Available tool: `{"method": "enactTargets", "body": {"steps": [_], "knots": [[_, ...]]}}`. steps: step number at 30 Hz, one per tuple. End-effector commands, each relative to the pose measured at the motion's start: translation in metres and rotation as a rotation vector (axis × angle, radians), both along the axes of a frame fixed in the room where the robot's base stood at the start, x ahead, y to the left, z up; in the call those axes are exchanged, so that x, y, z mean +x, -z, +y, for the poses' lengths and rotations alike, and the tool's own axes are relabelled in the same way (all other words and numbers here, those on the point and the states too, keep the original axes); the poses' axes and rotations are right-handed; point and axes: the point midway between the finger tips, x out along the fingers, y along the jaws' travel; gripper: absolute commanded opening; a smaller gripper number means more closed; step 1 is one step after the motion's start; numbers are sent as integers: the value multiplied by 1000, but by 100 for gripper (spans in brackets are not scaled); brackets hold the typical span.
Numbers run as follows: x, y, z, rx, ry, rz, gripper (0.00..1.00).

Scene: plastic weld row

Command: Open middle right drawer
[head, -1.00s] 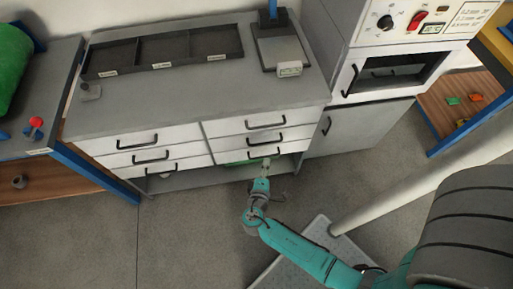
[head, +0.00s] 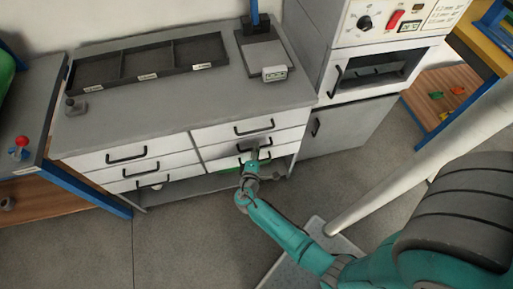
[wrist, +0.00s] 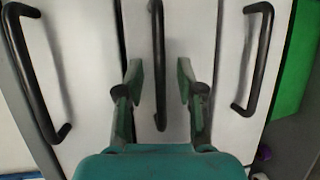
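The middle right drawer (head: 220,152) is the centre front of a stack of three in the grey-white cabinet. It looks shut. Its black bar handle (wrist: 159,65) runs upright through the middle of the wrist view. My gripper (wrist: 160,85) is open, with one finger on each side of this handle and a visible gap to each. In the head view my gripper (head: 254,156) is at the handle and hides part of it. The top right drawer handle (wrist: 35,75) and bottom right drawer handle (wrist: 258,60) lie outside the fingers.
The worktop (head: 160,113) holds a dark divided tray (head: 70,75) and a scale-like device (head: 262,55). A white machine with a lower door (head: 345,130) stands right of the cabinet. A green thing (wrist: 297,65) shows beside the bottom drawer.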

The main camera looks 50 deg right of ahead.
Motion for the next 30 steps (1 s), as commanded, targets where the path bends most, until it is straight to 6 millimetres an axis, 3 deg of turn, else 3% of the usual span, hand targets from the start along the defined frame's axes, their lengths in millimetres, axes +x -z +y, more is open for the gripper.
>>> {"method": "enactTargets", "body": {"steps": [6, 15, 20, 30], "knots": [[7, 3, -12, -1, 0, 1, 37], [8, 3, -13, 0, -1, 1, 37], [8, 3, -13, 0, -1, 1, 0], [7, 3, -12, 0, -1, 1, 0]]}}
